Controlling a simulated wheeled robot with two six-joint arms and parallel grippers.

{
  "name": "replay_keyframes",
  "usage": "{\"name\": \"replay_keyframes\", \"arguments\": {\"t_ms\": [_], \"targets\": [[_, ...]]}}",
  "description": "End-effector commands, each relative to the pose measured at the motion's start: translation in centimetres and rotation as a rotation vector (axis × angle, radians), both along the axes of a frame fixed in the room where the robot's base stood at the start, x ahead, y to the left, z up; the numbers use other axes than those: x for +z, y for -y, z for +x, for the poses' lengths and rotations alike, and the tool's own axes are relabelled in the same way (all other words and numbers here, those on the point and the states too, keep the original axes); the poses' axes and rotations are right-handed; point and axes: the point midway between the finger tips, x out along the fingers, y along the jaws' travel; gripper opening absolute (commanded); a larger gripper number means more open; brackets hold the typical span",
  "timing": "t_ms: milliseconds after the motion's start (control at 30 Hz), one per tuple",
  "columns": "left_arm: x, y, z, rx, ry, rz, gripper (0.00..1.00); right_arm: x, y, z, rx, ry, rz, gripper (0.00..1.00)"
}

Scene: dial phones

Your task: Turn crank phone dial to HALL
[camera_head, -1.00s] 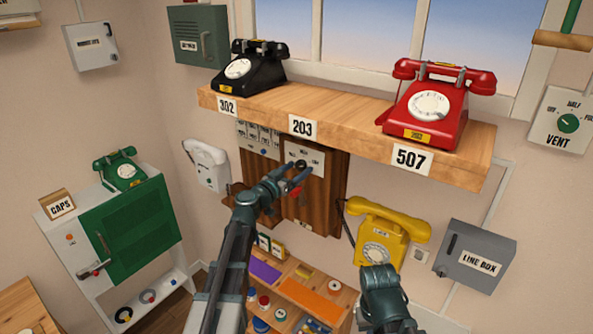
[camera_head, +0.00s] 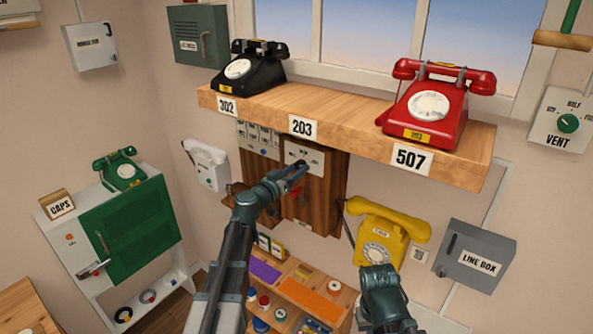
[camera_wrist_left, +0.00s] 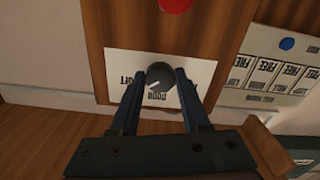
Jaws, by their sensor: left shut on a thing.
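The crank phone is a wooden wall cabinet (camera_head: 318,195) below the shelf, with a white label plate (camera_head: 306,153) near its top. In the left wrist view the plate (camera_wrist_left: 118,66) carries a dark round dial knob (camera_wrist_left: 157,76) with a pale pointer mark. The plate's lettering is partly hidden and too blurred to read surely. My left gripper (camera_wrist_left: 161,83) is shut on the knob, one finger on each side. It also shows in the head view (camera_head: 292,175), in front of the cabinet. My right gripper (camera_head: 385,300) is low in the head view; its fingertips cannot be made out.
The wooden shelf (camera_head: 350,122) overhangs the cabinet, holding a black phone (camera_head: 248,68) and a red phone (camera_head: 440,100). A yellow phone (camera_head: 385,232) hangs to the right. A low shelf with small parts (camera_head: 290,285) lies below.

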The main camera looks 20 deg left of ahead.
Motion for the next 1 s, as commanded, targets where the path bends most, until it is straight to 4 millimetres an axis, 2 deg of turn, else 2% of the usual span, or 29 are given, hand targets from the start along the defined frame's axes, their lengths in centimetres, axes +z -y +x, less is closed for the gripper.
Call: {"name": "replay_keyframes", "arguments": {"t_ms": [1000], "targets": [[0.15,0.19,-0.09,0.001,-0.326,-0.894,0.0,0.16,0.0,0.0,0.0,0.0,0.0,0.0]]}}
